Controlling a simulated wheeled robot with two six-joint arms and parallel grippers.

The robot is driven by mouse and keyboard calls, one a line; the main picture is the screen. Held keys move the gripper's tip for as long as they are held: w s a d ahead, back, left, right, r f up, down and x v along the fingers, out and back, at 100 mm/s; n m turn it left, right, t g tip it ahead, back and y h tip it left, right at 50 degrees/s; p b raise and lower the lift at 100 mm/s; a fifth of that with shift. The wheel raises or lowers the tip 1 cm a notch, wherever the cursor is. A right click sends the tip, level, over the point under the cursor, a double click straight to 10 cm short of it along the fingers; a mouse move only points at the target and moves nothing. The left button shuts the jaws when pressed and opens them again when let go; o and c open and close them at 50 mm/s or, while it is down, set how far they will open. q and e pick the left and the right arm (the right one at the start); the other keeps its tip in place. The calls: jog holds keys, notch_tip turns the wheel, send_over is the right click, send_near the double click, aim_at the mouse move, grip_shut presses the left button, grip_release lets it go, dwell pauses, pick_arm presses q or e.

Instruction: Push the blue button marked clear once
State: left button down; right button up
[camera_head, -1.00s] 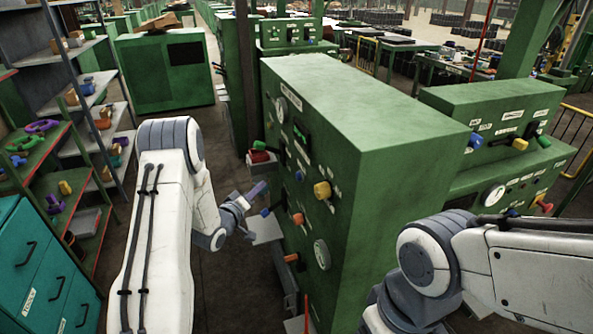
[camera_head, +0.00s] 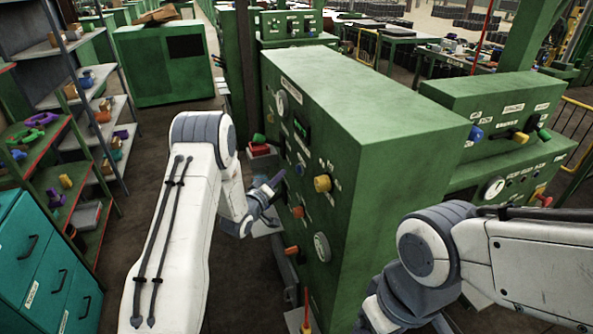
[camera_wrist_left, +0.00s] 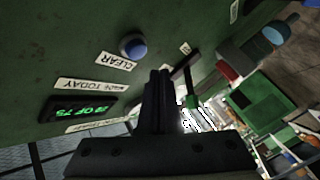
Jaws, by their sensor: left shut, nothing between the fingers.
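The blue button (camera_wrist_left: 134,46) sits on the green panel in the left wrist view, beside a white label reading CLEAR (camera_wrist_left: 115,62). In the head view a small blue button (camera_head: 300,169) shows on the machine's left face, close to my left gripper (camera_head: 278,180). My left gripper is shut and empty; in the left wrist view its dark fingers (camera_wrist_left: 160,76) end a little to the right of and below the button, apart from it in the picture. The exact gap to the panel is hard to tell. Only my right arm shows; its gripper is out of view.
A green-lit counter (camera_wrist_left: 82,108) and its MADE TODAY label are near the button. A yellow knob (camera_head: 322,184), an orange knob (camera_head: 297,212) and a round grey dial (camera_head: 322,247) are on the same machine face. Shelves (camera_head: 88,130) stand at left, with open floor between.

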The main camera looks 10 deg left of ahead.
pick_arm(q)
jog(key=shift+w+d, duration=0.55)
jog(key=shift+d, duration=0.25)
dwell(1.5)
jog(key=shift+w+d+b, duration=0.25)
jog(key=shift+d+b, duration=0.1)
jog(key=shift+b, duration=0.1)
jog(key=shift+w+d, duration=0.2)
jog(key=shift+d, duration=0.1)
dwell(0.5)
jog(key=shift+a, duration=0.1)
jog(key=shift+s+a+b, duration=0.35)
jog(key=shift+s+a, duration=0.1)
jog(key=shift+a, duration=0.1)
dwell(0.3)
